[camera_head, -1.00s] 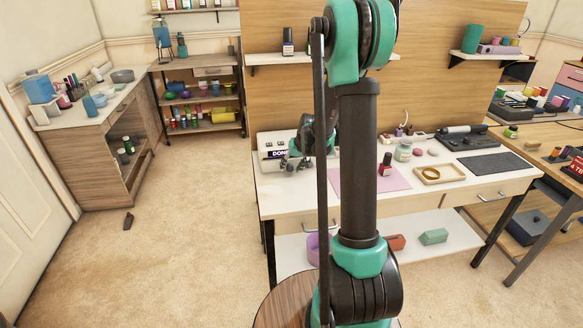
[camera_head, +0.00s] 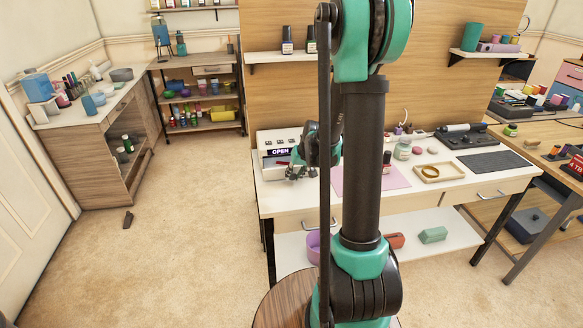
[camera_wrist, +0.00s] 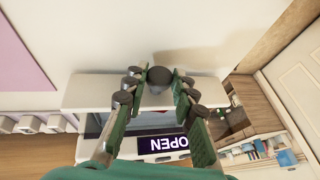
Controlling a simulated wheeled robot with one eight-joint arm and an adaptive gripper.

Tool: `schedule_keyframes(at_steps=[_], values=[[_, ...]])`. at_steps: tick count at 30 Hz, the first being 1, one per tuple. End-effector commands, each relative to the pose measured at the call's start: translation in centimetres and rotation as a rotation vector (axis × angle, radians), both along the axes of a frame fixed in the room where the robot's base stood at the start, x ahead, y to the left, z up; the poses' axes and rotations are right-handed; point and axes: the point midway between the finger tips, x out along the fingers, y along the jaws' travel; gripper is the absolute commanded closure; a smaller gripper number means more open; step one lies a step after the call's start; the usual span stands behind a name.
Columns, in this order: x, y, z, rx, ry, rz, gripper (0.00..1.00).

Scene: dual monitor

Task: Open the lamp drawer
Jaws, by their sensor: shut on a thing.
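The lamp (camera_head: 266,143) is a white box on the desk's left end, with a dark display reading "OPEN" (camera_head: 280,152). My gripper (camera_head: 298,172) is low at its front right side. In the wrist view my gripper (camera_wrist: 158,78) has its fingers closed around a dark grey rounded knob (camera_wrist: 159,75) at the lamp's white front panel (camera_wrist: 88,93). A dark gap shows between this panel and the display (camera_wrist: 163,144), so the drawer appears pulled out. How far out it is, I cannot tell. My arm hides part of the desk.
A pink mat (camera_head: 392,178), a dark red bottle (camera_head: 386,162) and a wooden tray (camera_head: 440,172) lie to the right on the desk (camera_head: 464,186).

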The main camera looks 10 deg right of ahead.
Motion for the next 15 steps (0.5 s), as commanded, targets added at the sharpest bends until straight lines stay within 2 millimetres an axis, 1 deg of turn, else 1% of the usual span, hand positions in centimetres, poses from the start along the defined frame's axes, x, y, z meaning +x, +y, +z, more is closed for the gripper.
schedule_keyframes(at_steps=[1, 3, 6, 9, 15], values=[[-1.4, 0.0, 0.0, 0.000, 0.000, -0.001, 1.00], [-3.0, 0.0, 0.0, 0.000, 0.000, -0.001, 1.00], [-4.6, 0.0, 0.0, 0.000, 0.000, -0.001, 1.00], [-5.3, 0.0, 0.0, 0.000, 0.000, 0.000, 1.00], [-5.4, 0.0, 0.0, 0.000, -0.001, 0.000, 1.00]])
